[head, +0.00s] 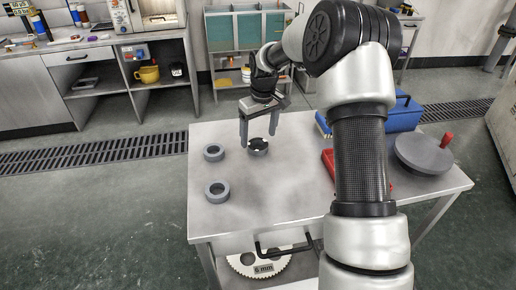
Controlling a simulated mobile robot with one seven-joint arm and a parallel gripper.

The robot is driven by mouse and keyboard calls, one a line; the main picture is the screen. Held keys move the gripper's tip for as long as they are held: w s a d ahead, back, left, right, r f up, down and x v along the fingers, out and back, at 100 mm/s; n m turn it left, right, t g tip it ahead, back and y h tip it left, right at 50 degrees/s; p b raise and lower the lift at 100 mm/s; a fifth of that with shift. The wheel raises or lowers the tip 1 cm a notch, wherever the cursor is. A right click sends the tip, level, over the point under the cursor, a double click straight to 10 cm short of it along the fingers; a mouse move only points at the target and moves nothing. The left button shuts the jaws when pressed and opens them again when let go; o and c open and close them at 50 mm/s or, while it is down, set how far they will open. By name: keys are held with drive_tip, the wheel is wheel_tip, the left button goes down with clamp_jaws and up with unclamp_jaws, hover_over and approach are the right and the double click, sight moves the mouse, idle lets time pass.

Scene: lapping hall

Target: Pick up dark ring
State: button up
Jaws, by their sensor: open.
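A dark grey ring (258,152) lies flat on the grey metal table (290,195), with something dark showing in its opening. My gripper (258,139) points down over this ring with its two fingers apart. The left finger is by the ring's left side and the right finger is at its far right. I cannot tell whether they touch it. Two similar grey rings lie to the left, one farther back (214,158) and one nearer (217,197); both are apart from my gripper.
A blue case (405,117), a round grey plate (423,155) with a red knob (447,139) and a red object (329,160) partly behind my arm are on the table's right side. The table's front middle is clear. A toothed disc (247,266) is below. Workbenches stand behind.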

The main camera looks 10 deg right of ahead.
sight(258, 141)
drive_tip(key=f, duration=0.3)
drive_tip(key=shift+w+f+b, duration=0.25)
drive_tip(key=shift+f+b, duration=0.05)
drive_tip(key=shift+f, duration=0.1)
drive_tip(key=c, duration=1.2)
drive_tip(key=shift+c, duration=0.2)
drive_tip(key=shift+r, duration=0.1)
